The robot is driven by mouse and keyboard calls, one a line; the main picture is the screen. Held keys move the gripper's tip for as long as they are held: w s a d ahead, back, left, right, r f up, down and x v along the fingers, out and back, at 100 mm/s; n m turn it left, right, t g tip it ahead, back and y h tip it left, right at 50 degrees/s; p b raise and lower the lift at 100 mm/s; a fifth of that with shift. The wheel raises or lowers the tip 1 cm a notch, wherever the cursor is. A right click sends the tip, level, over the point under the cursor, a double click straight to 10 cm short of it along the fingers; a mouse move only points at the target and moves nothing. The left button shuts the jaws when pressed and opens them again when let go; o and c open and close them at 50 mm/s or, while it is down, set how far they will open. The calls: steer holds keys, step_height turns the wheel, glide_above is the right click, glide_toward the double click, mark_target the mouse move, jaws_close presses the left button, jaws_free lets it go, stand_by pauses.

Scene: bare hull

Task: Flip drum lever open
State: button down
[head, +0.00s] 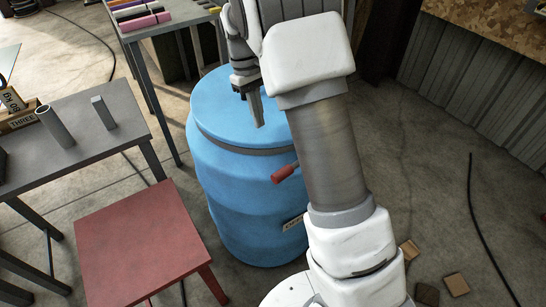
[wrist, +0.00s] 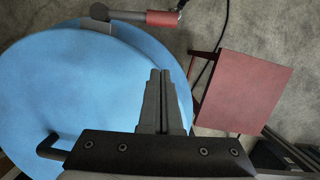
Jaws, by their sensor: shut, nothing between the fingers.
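The blue drum (head: 225,190) stands upright on the floor with a grey band (head: 245,151) around it just under its lid (head: 215,105). The drum lever's red grip (head: 285,172) shows at the band, partly beside my arm. In the wrist view the red grip (wrist: 162,18) is at the top, on a grey link reaching outward from the drum's rim. My gripper (head: 259,124) points down over the lid in the head view. In the wrist view its fingers (wrist: 160,73) are together and empty, apart from the lever. My arm hides the drum's right side.
A red table (head: 140,245) stands close to the drum; it also shows in the wrist view (wrist: 245,88). A grey table (head: 85,140) with a tube and a block is at left. Another table (head: 165,25) stands behind. Floor at right is mostly clear, with a cable and small brown pieces.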

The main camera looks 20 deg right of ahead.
steer(key=shift+s+d+f+b, duration=0.2)
steer(key=shift+s+d+f, duration=0.25)
steer(key=shift+s+f, duration=0.95)
steer(key=shift+s+d+f+b, duration=0.25)
steer(key=shift+s+d+f, duration=0.2)
steer(key=shift+f, duration=1.8)
steer(key=shift+s+d+f+b, duration=0.2)
steer(key=shift+s+d+f, duration=0.25)
steer(key=shift+s+f, duration=0.95)
steer(key=shift+w+f, duration=0.4)
steer(key=shift+w, duration=0.05)
steer(key=shift+s, duration=0.1)
